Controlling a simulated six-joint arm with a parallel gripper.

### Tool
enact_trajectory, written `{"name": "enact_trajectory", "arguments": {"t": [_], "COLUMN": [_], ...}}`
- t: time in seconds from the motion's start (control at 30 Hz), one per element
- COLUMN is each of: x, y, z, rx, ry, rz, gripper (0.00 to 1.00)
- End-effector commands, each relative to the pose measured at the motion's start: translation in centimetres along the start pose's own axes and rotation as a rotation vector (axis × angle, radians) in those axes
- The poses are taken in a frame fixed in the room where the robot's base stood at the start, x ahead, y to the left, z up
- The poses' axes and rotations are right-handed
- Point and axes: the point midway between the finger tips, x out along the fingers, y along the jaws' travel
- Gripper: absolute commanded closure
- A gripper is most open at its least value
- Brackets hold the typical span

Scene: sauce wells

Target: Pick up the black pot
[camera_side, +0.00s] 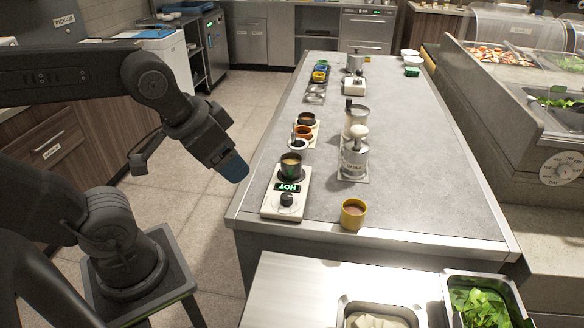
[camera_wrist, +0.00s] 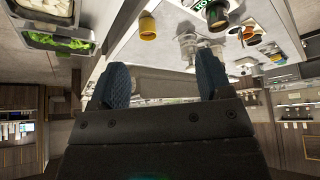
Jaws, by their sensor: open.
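A small black pot (camera_side: 291,165) with yellowish contents sits upright on a white hot plate (camera_side: 283,208) with a lit green HOT display, at the counter's near left. My gripper (camera_side: 235,169), with blue fingertips, hangs left of the counter's edge, to the left of the pot and apart from it. In the wrist view, my gripper (camera_wrist: 164,82) is open and empty, its two blue fingers well apart. That view is roughly upside down; it shows the green HOT display (camera_wrist: 215,12) near the top edge.
A yellow cup (camera_side: 353,213) stands right of the hot plate. A pump dispenser (camera_side: 355,160) stands right of the pot. Small bowls (camera_side: 303,132) sit behind it. Metal trays with greens (camera_side: 482,305) are at front right. The counter's right half is clear.

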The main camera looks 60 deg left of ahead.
Motion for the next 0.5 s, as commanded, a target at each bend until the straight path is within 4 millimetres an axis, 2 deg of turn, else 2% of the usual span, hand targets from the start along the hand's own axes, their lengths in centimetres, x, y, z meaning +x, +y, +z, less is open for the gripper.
{"name": "enact_trajectory", "arguments": {"t": [0.03,0.2,0.4,0.5], "x": [0.00,0.00,0.00,0.06], "y": [0.00,0.00,-0.02,-0.24], "z": [0.00,0.00,-0.07,-0.87], "rx": [0.000,0.000,0.002,0.022], "ry": [0.000,0.000,-0.001,-0.019], "rz": [0.000,0.000,-0.001,-0.007], "gripper": [0.23,0.09,0.09,0.09]}}
